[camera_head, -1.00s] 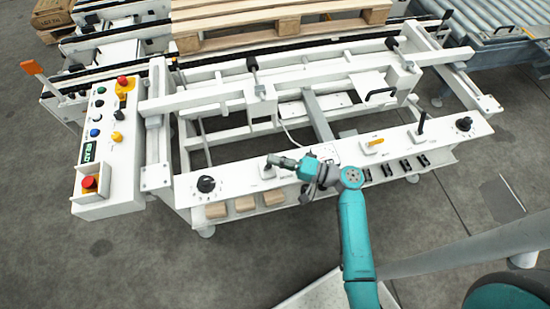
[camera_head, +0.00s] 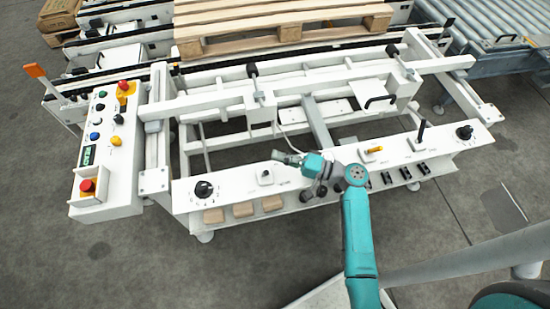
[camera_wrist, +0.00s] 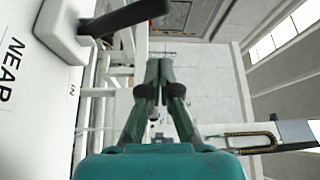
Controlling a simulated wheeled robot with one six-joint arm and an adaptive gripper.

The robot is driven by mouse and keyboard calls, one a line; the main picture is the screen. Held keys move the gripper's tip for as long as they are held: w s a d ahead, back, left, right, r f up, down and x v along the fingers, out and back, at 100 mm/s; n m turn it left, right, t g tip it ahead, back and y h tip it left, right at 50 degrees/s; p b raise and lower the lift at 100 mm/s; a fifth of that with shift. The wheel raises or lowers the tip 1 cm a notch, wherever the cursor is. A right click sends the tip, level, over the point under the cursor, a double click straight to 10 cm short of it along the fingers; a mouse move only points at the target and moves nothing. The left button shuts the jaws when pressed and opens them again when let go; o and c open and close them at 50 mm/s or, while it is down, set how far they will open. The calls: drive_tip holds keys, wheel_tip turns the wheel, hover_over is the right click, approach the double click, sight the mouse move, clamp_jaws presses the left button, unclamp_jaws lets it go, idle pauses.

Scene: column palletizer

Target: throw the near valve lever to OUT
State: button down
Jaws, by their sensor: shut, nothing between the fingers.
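The near valve lever has a black handle (camera_wrist: 125,18) on a white base (camera_wrist: 62,28) at the upper left of the wrist view. The panel beside it reads NEAR, and IN is printed below the base. In the head view its white base (camera_head: 265,178) stands on the front panel, left of my gripper. My gripper (camera_head: 285,158) is above that panel. In the wrist view my gripper (camera_wrist: 158,65) is shut and empty, with its fingertips right of and below the handle, apart from it in the picture. I cannot tell the gap in depth.
A second black lever (camera_head: 422,131) stands upright farther right on the panel. A black knob (camera_head: 204,189), a yellow-handled switch (camera_head: 372,150) and another knob (camera_head: 464,132) share the panel. A button console (camera_head: 104,145) is at the left. Wooden blocks (camera_head: 243,209) sit below the panel.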

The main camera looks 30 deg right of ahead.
drive_tip(key=v, duration=0.5)
drive_tip(key=f+v, duration=0.1)
drive_tip(key=v, duration=0.1)
drive_tip(key=shift+d, duration=0.4)
